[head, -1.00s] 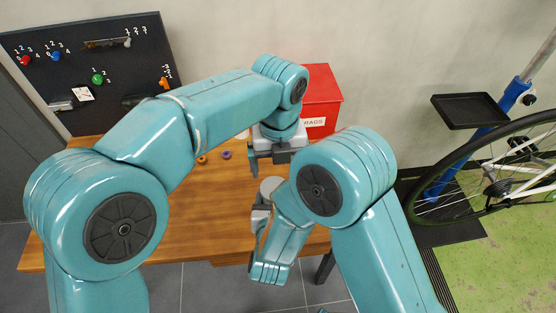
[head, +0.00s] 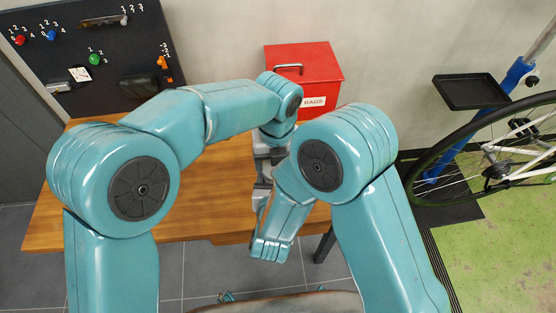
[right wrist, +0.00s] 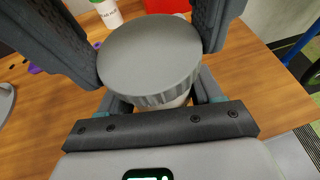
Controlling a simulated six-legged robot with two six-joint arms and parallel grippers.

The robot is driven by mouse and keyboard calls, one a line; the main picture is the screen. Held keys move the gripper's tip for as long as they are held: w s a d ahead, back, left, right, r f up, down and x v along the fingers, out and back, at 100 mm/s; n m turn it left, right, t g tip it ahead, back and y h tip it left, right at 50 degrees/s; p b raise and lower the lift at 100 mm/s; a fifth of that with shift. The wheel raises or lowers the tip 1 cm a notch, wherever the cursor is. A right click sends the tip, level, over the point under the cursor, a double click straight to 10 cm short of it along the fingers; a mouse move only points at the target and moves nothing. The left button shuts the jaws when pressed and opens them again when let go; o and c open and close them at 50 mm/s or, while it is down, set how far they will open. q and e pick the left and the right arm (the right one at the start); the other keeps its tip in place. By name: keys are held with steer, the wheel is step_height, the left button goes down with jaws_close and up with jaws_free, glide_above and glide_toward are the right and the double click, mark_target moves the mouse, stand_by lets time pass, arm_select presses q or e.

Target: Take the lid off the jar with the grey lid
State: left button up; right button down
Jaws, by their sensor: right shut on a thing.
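In the right wrist view the grey lid (right wrist: 150,55) is on a pale jar (right wrist: 178,101), whose body is mostly hidden below it. My right gripper (right wrist: 160,96) is shut on the jar, its fingers passing on both sides under the lid. Two dark textured fingers of my left gripper (right wrist: 152,48) come in from above, one on each side of the lid. I cannot tell if they press on its rim. In the head view my left gripper (head: 268,155) is just above my right gripper (head: 262,190). The jar is hidden there by my arms.
The wooden table (head: 205,205) is mostly clear at front left. A red box labelled RAGS (head: 310,75) stands at the back. A white container (right wrist: 108,14) and a purple ring (right wrist: 36,70) are beyond the lid. A bicycle (head: 500,165) is at the right.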

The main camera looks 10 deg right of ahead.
arm_select(q)
steer(key=shift+d+r, duration=0.1)
steer(key=shift+d, duration=0.3)
steer(key=n, duration=0.3)
steer(key=shift+w, duration=0.1)
steer(key=o, duration=1.1)
steer(key=shift+o, duration=0.2)
steer(key=shift+a, duration=0.1)
